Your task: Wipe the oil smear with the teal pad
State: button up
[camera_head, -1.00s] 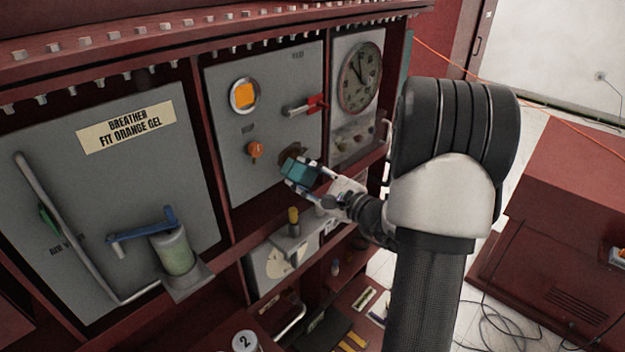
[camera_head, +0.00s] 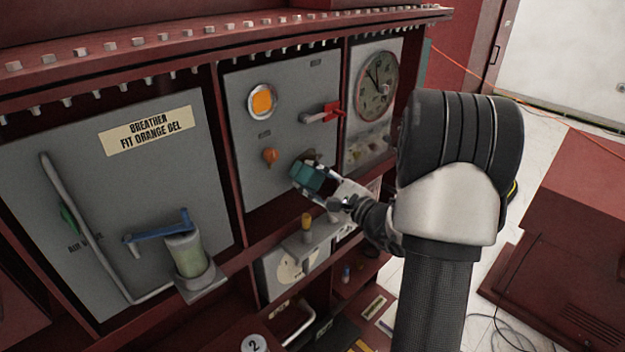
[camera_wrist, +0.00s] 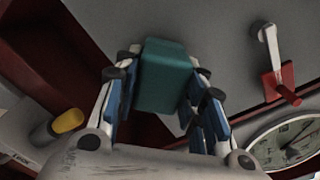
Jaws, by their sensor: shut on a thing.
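My gripper (camera_head: 316,180) is shut on the teal pad (camera_head: 303,174) in front of the lower right of the middle grey panel (camera_head: 285,110). In the wrist view the teal pad (camera_wrist: 165,75) sits between the two blue-lined fingers. A dark brownish patch (camera_head: 309,156), which looks like the oil smear, shows just above the pad in the head view. The pad and gripper hide part of it. I cannot tell whether the pad touches the panel.
An orange knob (camera_head: 270,156) is left of the pad, and a red-based lever (camera_head: 325,113) is above it. A round gauge (camera_head: 376,86) is at upper right. A yellow-topped fitting (camera_head: 306,222) stands below. A blue-handled breather (camera_head: 188,252) is at lower left.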

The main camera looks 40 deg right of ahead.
jog(key=shift+w+a, duration=0.1)
jog(key=shift+w, duration=0.75)
jog(key=shift+w+d+b, duration=0.25)
jog(key=shift+d+b, duration=0.1)
jog(key=shift+d, duration=1.5)
jog(key=shift+w+d+b, duration=0.3)
jog(key=shift+d+b, duration=0.1)
jog(key=shift+d, duration=1.5)
jog(key=shift+w+d+b, duration=0.25)
jog(key=shift+d+b, duration=0.1)
jog(key=shift+d, duration=1.5)
jog(key=shift+b, duration=0.35)
